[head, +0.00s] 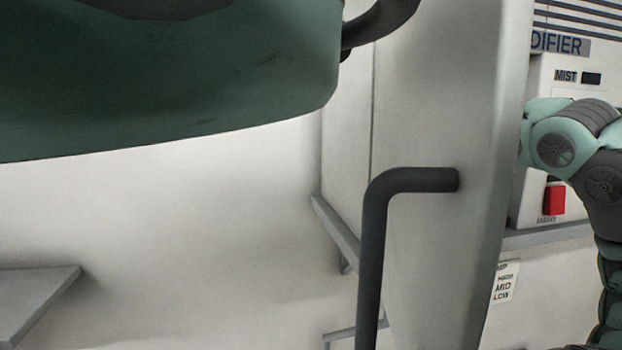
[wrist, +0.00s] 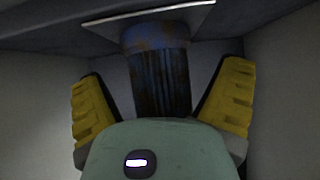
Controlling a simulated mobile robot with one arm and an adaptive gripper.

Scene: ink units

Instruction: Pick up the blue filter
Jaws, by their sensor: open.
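The blue filter (wrist: 160,82) is a dark blue ribbed cylinder with brownish stains, seen in the wrist view. Its top end meets a pale flat plate (wrist: 150,17). My gripper (wrist: 165,85) is open, with one yellow-padded finger on each side of the filter and a gap showing on both sides. The filter's lower end is hidden behind the green gripper body. The head view shows neither the filter nor my gripper's fingers; a part of my green and dark grey arm (head: 570,145) shows at the right.
Grey walls (wrist: 285,85) enclose the filter closely. In the head view, a pale panel (head: 430,80) with a dark bent handle (head: 375,240) stands before my arm. Behind is a white unit with a red switch (head: 555,199). A grey shelf (head: 35,295) juts in at lower left.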

